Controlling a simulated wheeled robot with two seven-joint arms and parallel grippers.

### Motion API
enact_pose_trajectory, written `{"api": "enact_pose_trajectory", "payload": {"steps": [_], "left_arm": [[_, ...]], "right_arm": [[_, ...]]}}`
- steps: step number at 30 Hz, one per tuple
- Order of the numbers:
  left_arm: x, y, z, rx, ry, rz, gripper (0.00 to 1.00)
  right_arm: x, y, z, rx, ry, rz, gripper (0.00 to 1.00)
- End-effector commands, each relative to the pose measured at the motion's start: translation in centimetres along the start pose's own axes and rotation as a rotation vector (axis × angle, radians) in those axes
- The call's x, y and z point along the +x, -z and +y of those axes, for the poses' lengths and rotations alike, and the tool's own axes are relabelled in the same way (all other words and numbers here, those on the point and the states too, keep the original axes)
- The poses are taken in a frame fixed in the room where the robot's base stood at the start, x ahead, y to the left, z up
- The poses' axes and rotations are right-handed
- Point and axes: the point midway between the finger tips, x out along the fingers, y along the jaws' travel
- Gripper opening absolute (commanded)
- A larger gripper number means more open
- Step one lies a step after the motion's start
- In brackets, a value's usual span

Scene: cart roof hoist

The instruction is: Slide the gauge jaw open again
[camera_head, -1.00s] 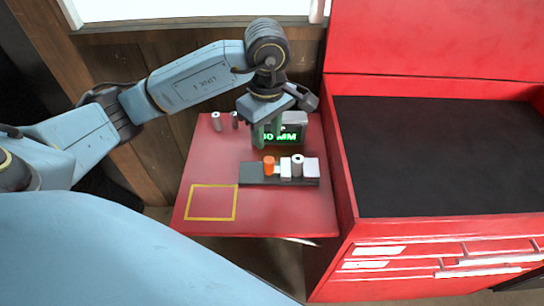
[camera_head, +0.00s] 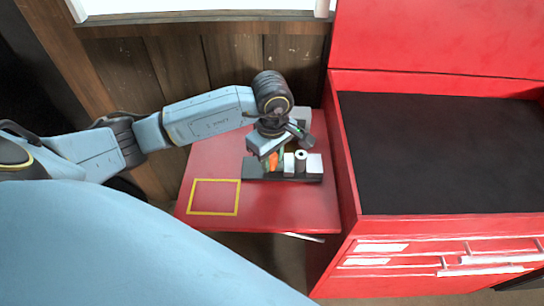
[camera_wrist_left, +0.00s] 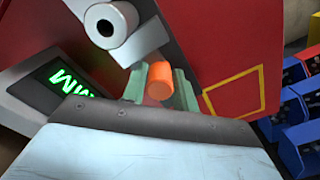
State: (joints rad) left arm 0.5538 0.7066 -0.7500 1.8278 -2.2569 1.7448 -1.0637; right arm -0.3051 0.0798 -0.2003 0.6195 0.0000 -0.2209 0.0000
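The gauge's dark base (camera_head: 255,175) lies on the red side shelf. Its orange knob (camera_wrist_left: 160,82) stands at the left of the pale sliding jaw (camera_head: 289,164). A white-grey cylinder (camera_head: 301,158) stands upright between that jaw and the pale fixed block (camera_head: 315,166), with no clear gap visible. My left gripper (camera_head: 273,160) is down at the knob, pointing downward. In the left wrist view its green fingers are on either side of the knob, very close; whether they press on it cannot be told. My right gripper is not in view.
The display (camera_wrist_left: 68,80) stands behind the gauge, mostly hidden by my arm in the head view. A yellow square outline (camera_head: 214,197) marks bare shelf at the left. The red tool chest (camera_head: 345,165) rises at the right. Blue bins (camera_wrist_left: 297,125) show in the wrist view.

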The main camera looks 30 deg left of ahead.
Motion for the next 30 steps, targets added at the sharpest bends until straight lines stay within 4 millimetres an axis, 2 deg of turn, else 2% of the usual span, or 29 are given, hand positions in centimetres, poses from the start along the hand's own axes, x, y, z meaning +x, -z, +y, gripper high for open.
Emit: {"api": "enact_pose_trajectory", "payload": {"steps": [1, 6, 13, 20, 28, 29, 30], "left_arm": [[0.0, 0.0, 0.0, 0.0, 0.0, 0.0, 0.22], [0.0, 0.0, 0.0, 0.0, 0.0, 0.0, 0.0], [0.0, 0.1, -0.1, 0.0, 0.0, 0.0, 0.0], [0.0, 1.2, -1.1, 0.0, -0.001, 0.001, 0.0], [-0.1, 1.1, -1.1, -0.001, -0.001, -0.002, 0.0], [-0.1, 1.1, -1.1, -0.001, -0.001, -0.002, 0.28], [-0.1, 1.1, -1.1, -0.001, -0.001, -0.002, 0.34]], "right_arm": [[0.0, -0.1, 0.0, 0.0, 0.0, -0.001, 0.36], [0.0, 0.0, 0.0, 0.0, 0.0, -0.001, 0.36], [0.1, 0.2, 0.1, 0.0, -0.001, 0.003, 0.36], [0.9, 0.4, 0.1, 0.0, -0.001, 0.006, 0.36], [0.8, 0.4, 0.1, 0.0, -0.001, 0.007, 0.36], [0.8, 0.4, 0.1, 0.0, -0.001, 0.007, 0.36], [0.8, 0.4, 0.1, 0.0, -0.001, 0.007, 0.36]]}}
